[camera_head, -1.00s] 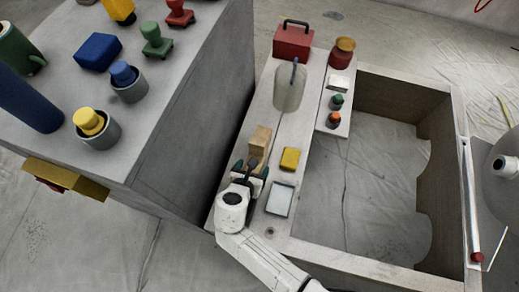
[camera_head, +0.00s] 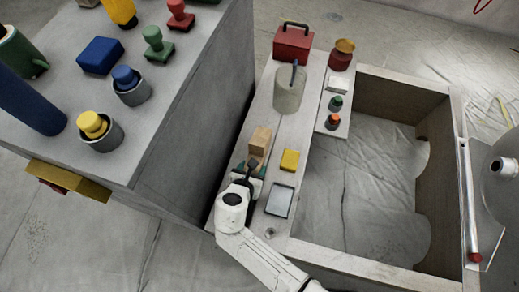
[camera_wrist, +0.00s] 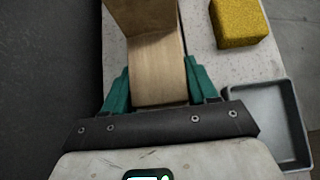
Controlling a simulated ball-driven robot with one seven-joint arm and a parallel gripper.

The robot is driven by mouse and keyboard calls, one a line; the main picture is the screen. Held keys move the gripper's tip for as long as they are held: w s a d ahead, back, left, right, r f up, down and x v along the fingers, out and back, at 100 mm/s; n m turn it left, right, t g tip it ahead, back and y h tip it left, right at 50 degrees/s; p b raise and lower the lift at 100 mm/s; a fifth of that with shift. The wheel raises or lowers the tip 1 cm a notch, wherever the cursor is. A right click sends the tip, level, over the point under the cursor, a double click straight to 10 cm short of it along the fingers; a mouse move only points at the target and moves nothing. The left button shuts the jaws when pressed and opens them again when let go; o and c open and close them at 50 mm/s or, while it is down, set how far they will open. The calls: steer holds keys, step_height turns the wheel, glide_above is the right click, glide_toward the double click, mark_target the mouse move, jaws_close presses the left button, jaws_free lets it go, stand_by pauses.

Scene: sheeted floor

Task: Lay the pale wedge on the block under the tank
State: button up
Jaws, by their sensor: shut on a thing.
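A pale wooden piece, which I take for the wedge (camera_head: 260,138), is on the long grey bench beside the open pit. In the wrist view the wedge (camera_wrist: 157,72) has a taller far part and a lower near part between my teal fingers. I cannot tell whether these parts are one piece. My gripper (camera_head: 251,167) is low over the bench and shut on the near part. A grey rounded vessel (camera_head: 500,172), possibly the tank, is cut off at the right edge. I cannot make out a block under it.
A yellow block (camera_head: 290,160) and a shallow grey tray (camera_head: 280,201) lie just right of my gripper. A translucent jug (camera_head: 289,92) and a red toolbox (camera_head: 293,42) stand farther along the bench. A tall grey cabinet (camera_head: 195,110) rises close on the left.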

mark_target(258, 150)
steer(key=shift+r+p, duration=2.15)
steer(key=shift+r, duration=0.05)
